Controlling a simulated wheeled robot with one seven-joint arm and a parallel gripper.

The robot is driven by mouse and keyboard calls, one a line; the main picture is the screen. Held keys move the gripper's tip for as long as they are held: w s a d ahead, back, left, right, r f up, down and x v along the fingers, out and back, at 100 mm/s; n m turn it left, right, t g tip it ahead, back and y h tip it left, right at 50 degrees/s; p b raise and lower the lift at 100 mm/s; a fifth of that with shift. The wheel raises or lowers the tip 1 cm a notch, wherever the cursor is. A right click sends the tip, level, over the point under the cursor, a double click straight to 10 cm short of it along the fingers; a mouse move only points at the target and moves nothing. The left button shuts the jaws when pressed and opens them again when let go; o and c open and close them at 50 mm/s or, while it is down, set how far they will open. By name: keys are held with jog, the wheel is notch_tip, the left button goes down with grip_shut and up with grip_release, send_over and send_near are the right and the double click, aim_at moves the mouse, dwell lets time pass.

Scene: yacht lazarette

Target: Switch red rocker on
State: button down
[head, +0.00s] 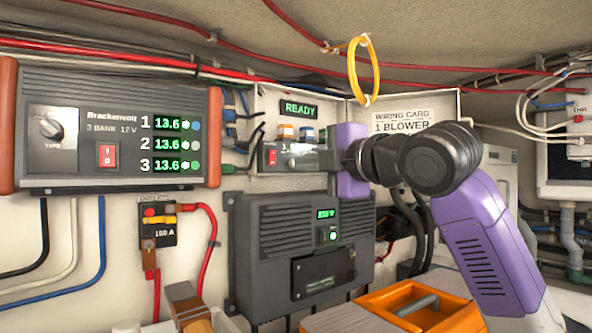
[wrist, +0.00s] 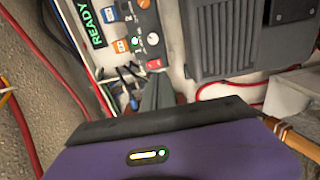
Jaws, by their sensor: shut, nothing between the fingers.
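The rocker's on or off position is too small to read. A larger red rocker (head: 106,155) is on the three-bank charger (head: 75,185).
A grey box (head: 285,240) with a lit green display is below the panel. A yellow loop (head: 364,70) hangs above my gripper. A wiring card (head: 415,112) reading "1 BLOWER" stands behind my arm. An orange tray (head: 372,300) is at the bottom. Red cables run overhead.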

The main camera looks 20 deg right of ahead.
jog(key=b+v, duration=0.1)
jog(key=v, duration=0.4)
jog(key=shift+f, duration=0.15)
dwell(0.3)
